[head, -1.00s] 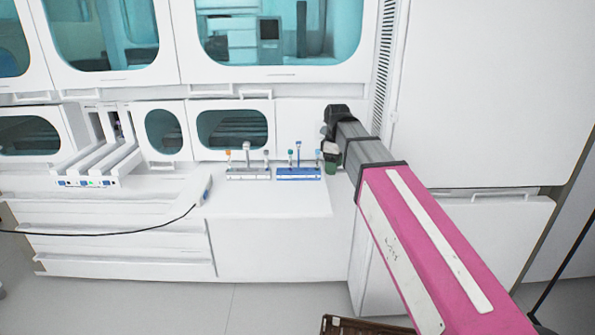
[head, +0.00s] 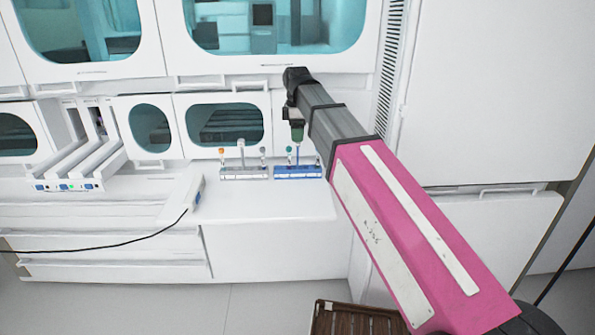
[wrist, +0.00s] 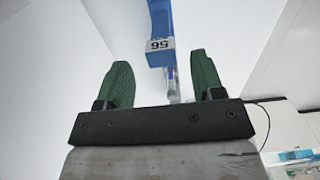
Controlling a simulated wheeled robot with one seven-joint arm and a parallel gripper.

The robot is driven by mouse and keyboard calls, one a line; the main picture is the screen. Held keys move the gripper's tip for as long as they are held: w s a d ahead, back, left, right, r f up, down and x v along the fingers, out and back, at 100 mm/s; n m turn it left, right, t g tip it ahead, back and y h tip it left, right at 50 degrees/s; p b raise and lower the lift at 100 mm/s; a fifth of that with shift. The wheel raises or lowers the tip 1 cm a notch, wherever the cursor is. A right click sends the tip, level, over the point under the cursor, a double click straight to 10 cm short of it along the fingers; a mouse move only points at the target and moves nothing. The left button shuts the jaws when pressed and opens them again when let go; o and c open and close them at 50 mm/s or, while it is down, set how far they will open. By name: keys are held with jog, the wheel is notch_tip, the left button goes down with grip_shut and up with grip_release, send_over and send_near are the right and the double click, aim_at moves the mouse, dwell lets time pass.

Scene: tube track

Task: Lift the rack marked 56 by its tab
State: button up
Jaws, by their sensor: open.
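The blue rack (head: 298,172) stands on the white bench ledge in the head view, with a few capped tubes and an upright tab post in it. A shiny post shows below the tab. My gripper (wrist: 160,70) has two green fingers, spread apart with nothing held. In the head view my gripper (head: 297,132) hangs above the blue rack, near the top of its post. The contact between fingers and tab cannot be told.
A grey rack (head: 244,173) with capped tubes stands close to the left of the blue one. A white slotted unit (head: 75,165) and a handheld device (head: 196,193) with a black cable are farther left. The ledge in front of the racks is clear.

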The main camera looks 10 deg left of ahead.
aim_at(298, 158)
jog(key=shift+d+f, duration=0.1)
jog(key=shift+f, duration=2.75)
jog(key=c, duration=1.1)
